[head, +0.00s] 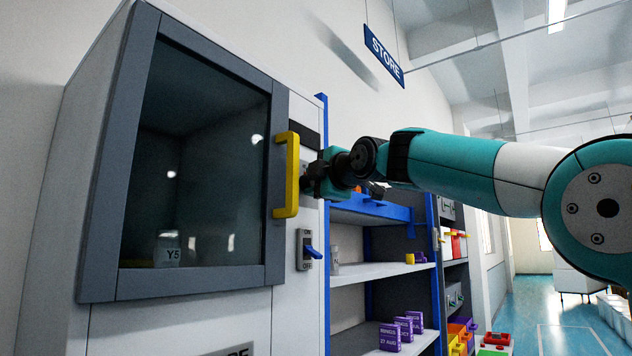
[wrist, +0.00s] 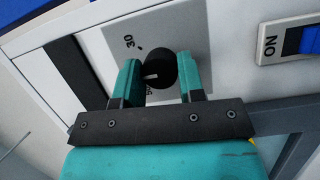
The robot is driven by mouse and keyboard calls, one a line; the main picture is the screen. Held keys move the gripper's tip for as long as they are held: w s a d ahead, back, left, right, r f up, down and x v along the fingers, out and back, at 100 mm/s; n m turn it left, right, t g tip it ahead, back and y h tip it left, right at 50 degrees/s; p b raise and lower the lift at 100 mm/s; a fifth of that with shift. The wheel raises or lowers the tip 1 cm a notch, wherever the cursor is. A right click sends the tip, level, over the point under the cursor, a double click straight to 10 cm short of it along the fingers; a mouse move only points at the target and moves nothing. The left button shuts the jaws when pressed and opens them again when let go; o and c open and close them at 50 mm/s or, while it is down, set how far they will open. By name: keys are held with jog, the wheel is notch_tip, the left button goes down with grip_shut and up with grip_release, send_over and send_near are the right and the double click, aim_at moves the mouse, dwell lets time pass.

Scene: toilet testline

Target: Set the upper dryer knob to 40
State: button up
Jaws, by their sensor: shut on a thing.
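In the wrist view a round black knob (wrist: 162,70) sits on a grey dial plate (wrist: 190,30) on the dryer's front. A short pale pointer mark shows on the knob. The number 30 is readable on the plate to the knob's upper left; another number below the knob is partly hidden. My gripper (wrist: 159,76) is shut on the knob, with one teal finger on each side. In the head view my gripper (head: 314,182) is at the dryer's (head: 290,330) front, right of the yellow door handle, and hides the knob.
The dryer's glass door (head: 195,160) is closed, with a yellow handle (head: 288,175) close to my gripper. An ON/OFF switch (head: 309,250) with a blue lever is below. Blue-framed shelves (head: 380,270) stand to the right, with purple boxes (head: 390,336). Open floor lies at far right.

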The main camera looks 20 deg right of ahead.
jog(key=o, duration=0.9)
jog(key=b+v, duration=0.8)
jog(key=v, duration=0.9)
jog(key=shift+s, duration=0.2)
